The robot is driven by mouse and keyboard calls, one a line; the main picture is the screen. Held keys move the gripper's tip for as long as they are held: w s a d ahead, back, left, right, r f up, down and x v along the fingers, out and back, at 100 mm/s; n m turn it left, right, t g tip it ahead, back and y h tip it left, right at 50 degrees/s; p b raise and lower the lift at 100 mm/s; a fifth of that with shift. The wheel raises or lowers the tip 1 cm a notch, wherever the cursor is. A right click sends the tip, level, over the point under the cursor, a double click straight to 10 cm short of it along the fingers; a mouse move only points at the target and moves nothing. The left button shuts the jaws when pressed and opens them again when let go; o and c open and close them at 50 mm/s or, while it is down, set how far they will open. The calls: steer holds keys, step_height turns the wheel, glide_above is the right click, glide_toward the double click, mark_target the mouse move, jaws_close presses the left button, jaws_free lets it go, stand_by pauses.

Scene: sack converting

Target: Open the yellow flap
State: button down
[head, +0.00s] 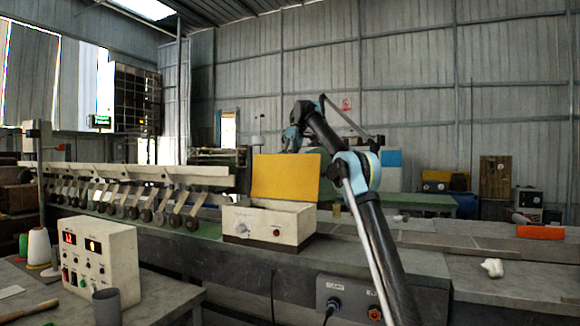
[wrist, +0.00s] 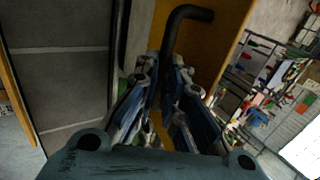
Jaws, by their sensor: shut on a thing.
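The yellow flap (head: 285,177) stands nearly upright along the back edge of a cream control box (head: 268,222) in the head view. In the wrist view, the flap (wrist: 228,45) is a dark orange panel with a bent black handle (wrist: 187,14) in front of it. My gripper (wrist: 165,95) is closed around the lower part of this handle, between its blue-grey fingers. In the head view, my gripper is at the flap's top edge, and its fingertips are hidden behind the flap. The inside of the box cannot be seen.
The box stands on a long grey bench (head: 250,262). A row of metal arms (head: 130,196) is to its left. A white panel box (head: 100,262), a dark cup (head: 107,306) and spools are at front left. An orange block (head: 540,232) and a crumpled white piece (head: 492,267) lie at right.

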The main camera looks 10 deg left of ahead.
steer(key=c, duration=1.7)
jaws_free()
steer(key=shift+d, duration=0.1)
